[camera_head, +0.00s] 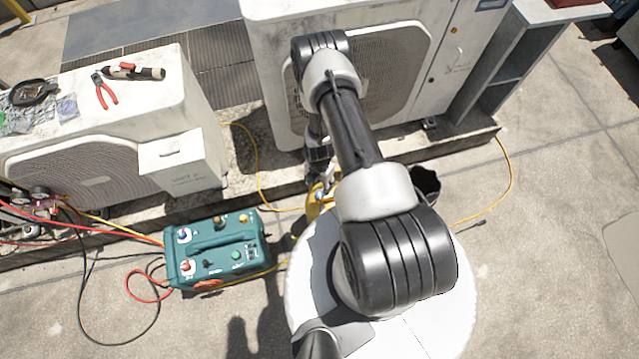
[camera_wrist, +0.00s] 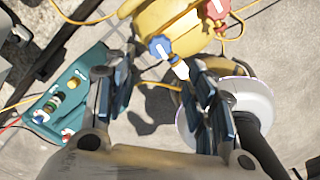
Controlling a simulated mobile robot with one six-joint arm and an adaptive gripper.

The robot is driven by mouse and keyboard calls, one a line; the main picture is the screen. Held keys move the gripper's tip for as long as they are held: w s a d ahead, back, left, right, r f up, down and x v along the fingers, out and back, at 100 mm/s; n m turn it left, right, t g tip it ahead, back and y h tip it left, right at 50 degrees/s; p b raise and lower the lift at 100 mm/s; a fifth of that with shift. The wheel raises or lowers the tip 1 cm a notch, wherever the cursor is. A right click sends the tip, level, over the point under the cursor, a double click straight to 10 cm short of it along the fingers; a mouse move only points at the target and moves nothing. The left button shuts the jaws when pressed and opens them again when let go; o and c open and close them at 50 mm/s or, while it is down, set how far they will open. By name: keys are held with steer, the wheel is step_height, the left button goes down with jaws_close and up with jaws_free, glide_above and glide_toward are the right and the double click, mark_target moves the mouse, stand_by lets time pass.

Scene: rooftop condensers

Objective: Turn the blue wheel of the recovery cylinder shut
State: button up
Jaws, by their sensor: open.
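The yellow recovery cylinder (camera_wrist: 180,22) is at the top of the wrist view. Its blue wheel (camera_wrist: 159,47) faces me, and a red wheel (camera_wrist: 216,8) is to its right. My gripper (camera_wrist: 160,72) is open, with one finger on each side in the picture and the blue wheel above the gap between the fingertips. I see no contact with the wheel. In the head view only a little of the yellow cylinder (camera_head: 314,208) shows beside my arm, which hides most of it and much of the gripper.
A teal recovery machine (camera_head: 218,252) with hoses stands on the ground to the left. Condenser units (camera_head: 265,75) stand behind on a kerb. A dark bucket (camera_head: 427,182) is right of my arm. A yellow hose (camera_head: 497,195) crosses the floor. Pliers (camera_head: 104,90) lie on the left condenser.

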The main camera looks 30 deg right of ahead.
mark_target(320, 194)
step_height(320, 194, down, 10)
steer(key=b, duration=0.2)
steer(key=shift+r+b, duration=0.25)
steer(key=shift+b, duration=0.1)
steer(key=shift+c, duration=0.3)
steer(key=c, duration=1)
